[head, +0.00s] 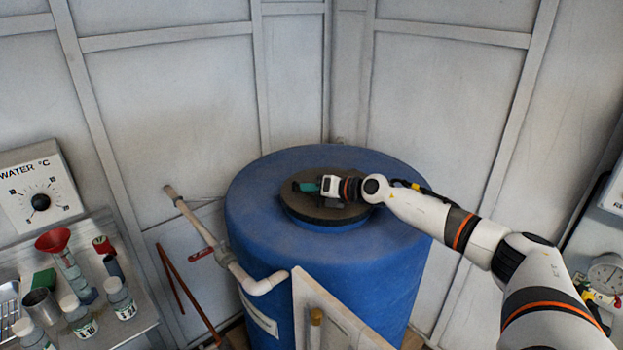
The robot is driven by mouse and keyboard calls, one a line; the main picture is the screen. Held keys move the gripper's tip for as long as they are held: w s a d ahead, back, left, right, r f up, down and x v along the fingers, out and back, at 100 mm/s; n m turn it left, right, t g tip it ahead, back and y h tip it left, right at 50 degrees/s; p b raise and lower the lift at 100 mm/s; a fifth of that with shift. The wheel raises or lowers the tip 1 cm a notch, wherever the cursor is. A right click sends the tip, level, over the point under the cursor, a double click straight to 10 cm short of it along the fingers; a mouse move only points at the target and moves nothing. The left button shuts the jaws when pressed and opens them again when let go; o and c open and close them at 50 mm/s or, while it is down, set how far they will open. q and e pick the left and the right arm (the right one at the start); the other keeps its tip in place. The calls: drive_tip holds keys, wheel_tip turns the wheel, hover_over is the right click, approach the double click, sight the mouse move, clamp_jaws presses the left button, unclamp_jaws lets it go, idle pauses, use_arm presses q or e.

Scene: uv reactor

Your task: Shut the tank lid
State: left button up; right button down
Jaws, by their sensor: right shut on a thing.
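The blue tank (270,240) stands upright in the middle of the head view, against the corner of the grey walls. Its lid, a dark brown round disc (325,215), lies over the raised blue neck on the tank's top and looks about level. I cannot tell whether it is fully seated. My right gripper (307,187) is over the lid, its arm reaching in from the right. My left gripper is out of view.
A white pipe (262,284) with a red-handled valve (201,254) runs by the tank's left side. A pale panel (335,320) stands in front. A left bench holds several bottles, a red funnel (53,239) and a water temperature dial (40,202). A gauge (606,273) is at right.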

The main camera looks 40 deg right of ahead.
drive_tip(key=shift+a+f, duration=0.1)
drive_tip(key=shift+f, duration=0.4)
drive_tip(key=c, duration=1.5)
unclamp_jaws()
